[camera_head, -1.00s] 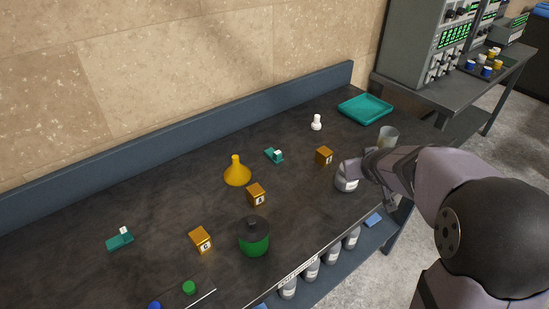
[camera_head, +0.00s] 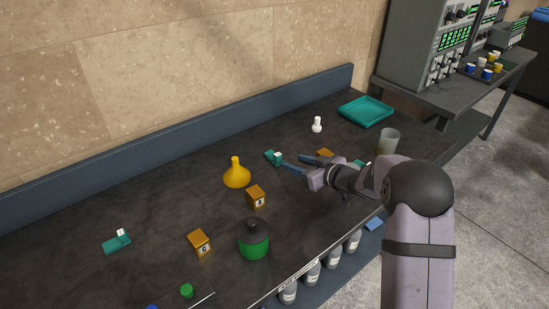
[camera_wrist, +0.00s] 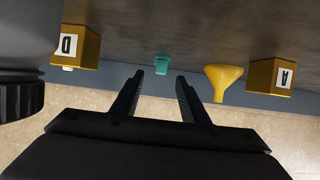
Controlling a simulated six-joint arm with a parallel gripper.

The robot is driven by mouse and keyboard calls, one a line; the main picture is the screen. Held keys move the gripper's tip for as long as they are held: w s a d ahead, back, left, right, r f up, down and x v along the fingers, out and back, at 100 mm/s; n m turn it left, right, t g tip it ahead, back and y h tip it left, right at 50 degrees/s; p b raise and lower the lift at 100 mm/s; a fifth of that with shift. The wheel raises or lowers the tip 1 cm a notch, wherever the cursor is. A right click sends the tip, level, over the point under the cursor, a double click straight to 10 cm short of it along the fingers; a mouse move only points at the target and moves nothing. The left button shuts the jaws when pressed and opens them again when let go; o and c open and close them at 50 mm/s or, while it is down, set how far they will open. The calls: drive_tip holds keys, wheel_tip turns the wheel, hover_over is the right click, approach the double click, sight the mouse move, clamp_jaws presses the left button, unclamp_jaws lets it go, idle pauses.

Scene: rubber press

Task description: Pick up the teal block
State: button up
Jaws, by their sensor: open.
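A small teal block (camera_head: 273,158) with a white part lies on the dark table in the head view, between the funnel and the box at the right. My gripper (camera_head: 292,163) is just to its right, with its two dark fingers spread and pointing at it. In the wrist view the teal block (camera_wrist: 162,64) shows ahead of the gap between the open fingers (camera_wrist: 160,76), with nothing between them. A second teal block (camera_head: 117,243) with a white part lies at the far left of the table. A teal piece (camera_head: 360,163) shows partly behind my arm.
A yellow funnel (camera_head: 237,175) and a lettered box (camera_head: 256,198) stand left of the gripper. Another box (camera_head: 325,154) is close beyond it, partly hidden. A green jar (camera_head: 254,241) stands in front. A teal tray (camera_head: 366,111), white piece (camera_head: 317,125) and beaker (camera_head: 388,142) stand farther right.

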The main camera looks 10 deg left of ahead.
sight(280, 158)
drive_tip(key=shift+p+x, duration=1)
drive_tip(key=shift+x, duration=2.6)
drive_tip(key=shift+s+a, duration=0.15)
clamp_jaws()
